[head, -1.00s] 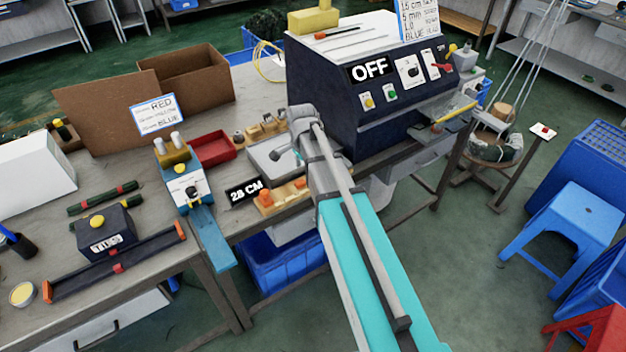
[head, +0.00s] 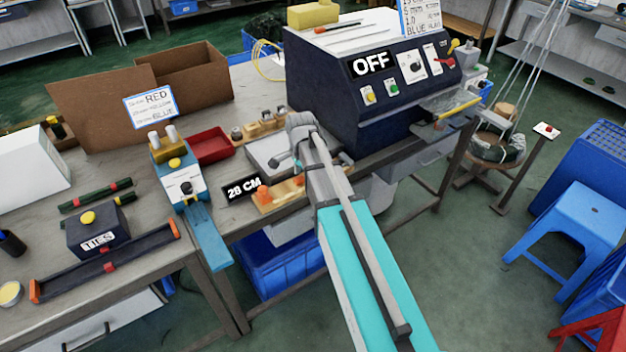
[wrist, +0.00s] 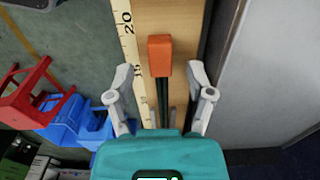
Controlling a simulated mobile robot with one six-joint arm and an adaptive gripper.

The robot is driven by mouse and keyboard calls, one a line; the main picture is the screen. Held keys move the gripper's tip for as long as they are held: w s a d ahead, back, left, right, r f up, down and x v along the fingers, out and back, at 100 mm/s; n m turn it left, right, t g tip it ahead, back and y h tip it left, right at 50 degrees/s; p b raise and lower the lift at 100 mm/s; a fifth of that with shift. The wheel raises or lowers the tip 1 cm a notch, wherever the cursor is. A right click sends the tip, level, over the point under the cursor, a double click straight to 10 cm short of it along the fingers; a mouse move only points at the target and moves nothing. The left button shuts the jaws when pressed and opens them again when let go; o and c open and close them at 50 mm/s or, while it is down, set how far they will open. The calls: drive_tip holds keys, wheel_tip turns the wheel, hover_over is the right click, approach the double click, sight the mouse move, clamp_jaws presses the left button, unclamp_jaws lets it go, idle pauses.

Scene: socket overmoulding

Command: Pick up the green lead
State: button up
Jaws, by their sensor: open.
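In the wrist view a dark green, nearly black lead (wrist: 162,98) with an orange block (wrist: 160,55) at its far end lies along a wooden board. My gripper (wrist: 161,72) is open, one finger on each side of the lead and block, with gaps showing. The near end of the lead is hidden behind my gripper's body. In the head view two dark green bundles with red bands (head: 95,195) lie on the bench at left. My gripper is not clearly visible there. A wooden fixture with orange pieces (head: 278,194) sits beside the 28 CM sign.
A ruler strip (wrist: 128,40) runs along the board's left side. A grey panel (wrist: 270,70) stands to the right. In the head view the TIES box (head: 97,232), blue press (head: 180,185), red tray (head: 210,145) and dark OFF machine (head: 340,95) crowd the bench.

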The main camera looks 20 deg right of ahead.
drive_tip(key=shift+f, duration=0.25)
idle(0.4)
clamp_jaws()
